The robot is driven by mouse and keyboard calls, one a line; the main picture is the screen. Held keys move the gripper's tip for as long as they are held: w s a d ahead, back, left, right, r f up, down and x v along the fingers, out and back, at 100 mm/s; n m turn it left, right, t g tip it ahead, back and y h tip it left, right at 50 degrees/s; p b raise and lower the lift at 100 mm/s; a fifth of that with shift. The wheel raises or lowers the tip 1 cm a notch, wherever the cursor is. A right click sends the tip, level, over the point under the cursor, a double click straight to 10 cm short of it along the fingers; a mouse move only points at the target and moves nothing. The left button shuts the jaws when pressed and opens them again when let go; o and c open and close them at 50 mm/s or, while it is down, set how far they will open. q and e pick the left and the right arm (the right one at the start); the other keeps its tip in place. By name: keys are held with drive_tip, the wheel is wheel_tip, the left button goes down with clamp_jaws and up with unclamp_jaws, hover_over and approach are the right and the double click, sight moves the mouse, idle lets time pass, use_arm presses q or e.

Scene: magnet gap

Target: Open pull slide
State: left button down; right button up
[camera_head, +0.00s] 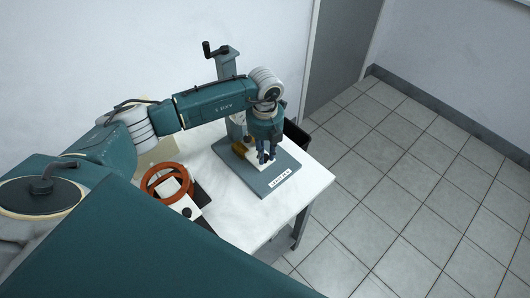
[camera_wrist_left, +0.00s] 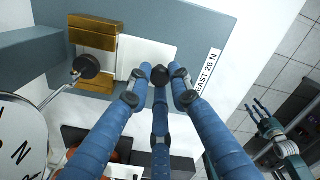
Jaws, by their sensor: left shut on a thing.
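A grey-blue base plate (camera_head: 262,189) lies on the white table and carries a brass guide block (camera_wrist_left: 94,50). A pale flat slide (camera_wrist_left: 148,52) sticks out of the block and ends in a dark round knob (camera_wrist_left: 178,72). My left gripper (camera_head: 266,157) reaches down over the plate. In the left wrist view its blue fingers (camera_wrist_left: 163,78) are shut around the knob, which shows partly between the fingertips. My right gripper (camera_wrist_left: 262,112) shows at the right of the left wrist view, away from the plate, with its fingers spread.
A column with a crank (camera_head: 222,58) rises behind the plate. A round dial marked N (camera_wrist_left: 18,140) and a black-ended rod (camera_wrist_left: 86,65) are near the block. An orange ring (camera_head: 152,181) lies left on the table (camera_head: 300,198). Tiled floor is clear to the right.

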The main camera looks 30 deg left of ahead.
use_arm(q)
drive_tip(key=s+d, duration=0.1)
drive_tip(key=d, duration=0.2)
drive_tip(key=s+d, duration=0.1)
drive_tip(key=d, duration=0.3)
drive_tip(key=s+d, duration=0.1)
drive_tip(key=d, duration=0.3)
drive_tip(key=shift+s, duration=0.4)
drive_tip(key=c, duration=1.6)
unclamp_jaws()
drive_tip(key=shift+r, duration=0.1)
wheel_tip(320, 180, up, 12)
drive_tip(key=shift+f, duration=0.1)
